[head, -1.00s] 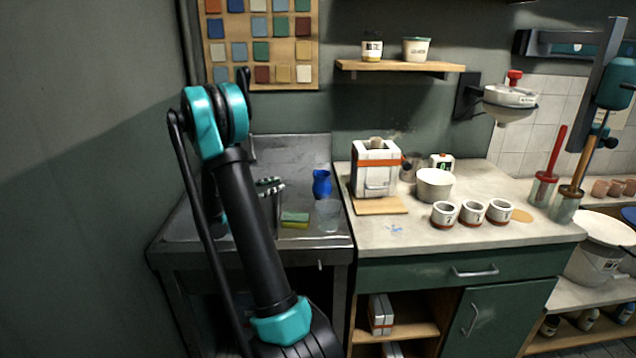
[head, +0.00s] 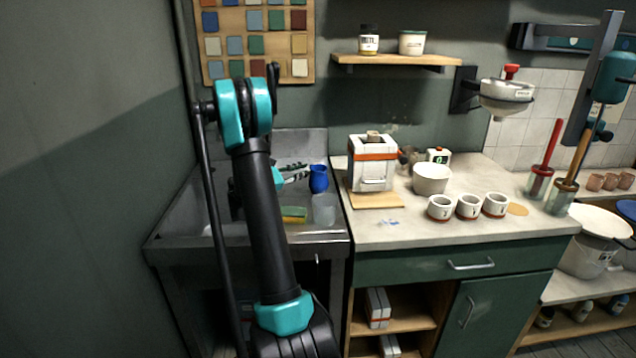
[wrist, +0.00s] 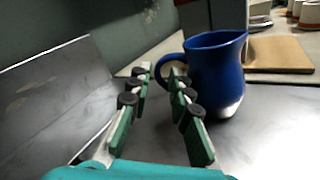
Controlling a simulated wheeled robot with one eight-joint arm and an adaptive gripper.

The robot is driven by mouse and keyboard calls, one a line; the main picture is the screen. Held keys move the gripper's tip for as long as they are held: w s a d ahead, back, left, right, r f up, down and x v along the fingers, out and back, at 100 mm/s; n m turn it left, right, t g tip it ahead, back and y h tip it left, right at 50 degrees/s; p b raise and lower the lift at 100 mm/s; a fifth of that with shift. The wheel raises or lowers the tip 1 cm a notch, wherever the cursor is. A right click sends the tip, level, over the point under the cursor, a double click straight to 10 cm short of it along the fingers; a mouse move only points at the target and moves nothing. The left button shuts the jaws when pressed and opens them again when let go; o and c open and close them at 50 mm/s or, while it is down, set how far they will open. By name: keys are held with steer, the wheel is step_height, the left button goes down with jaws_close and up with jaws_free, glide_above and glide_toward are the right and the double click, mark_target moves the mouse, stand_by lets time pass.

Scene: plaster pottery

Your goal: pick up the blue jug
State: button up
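The blue jug (head: 319,178) stands upright in the metal sink at the left, near its right side. In the wrist view the jug (wrist: 216,72) is just beyond and to the right of my fingers, with its handle on its left side, toward the fingertips. My gripper (wrist: 157,72) is open, its two green-padded fingers apart with nothing between them. The right fingertip is close to the handle; I cannot tell whether it touches. In the head view my gripper (head: 293,173) is left of the jug, partly hidden behind my arm.
A clear beaker (head: 325,209) and a yellow-green sponge (head: 294,214) are in front of the jug. On the counter to the right are a white-and-orange plaster mould (head: 372,163) on a wooden board (head: 376,201), a white bowl (head: 432,179) and several small cups.

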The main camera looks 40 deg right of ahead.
steer(key=d, duration=0.4)
steer(key=shift+w+d, duration=0.1)
steer(key=shift+d, duration=0.05)
jaws_close()
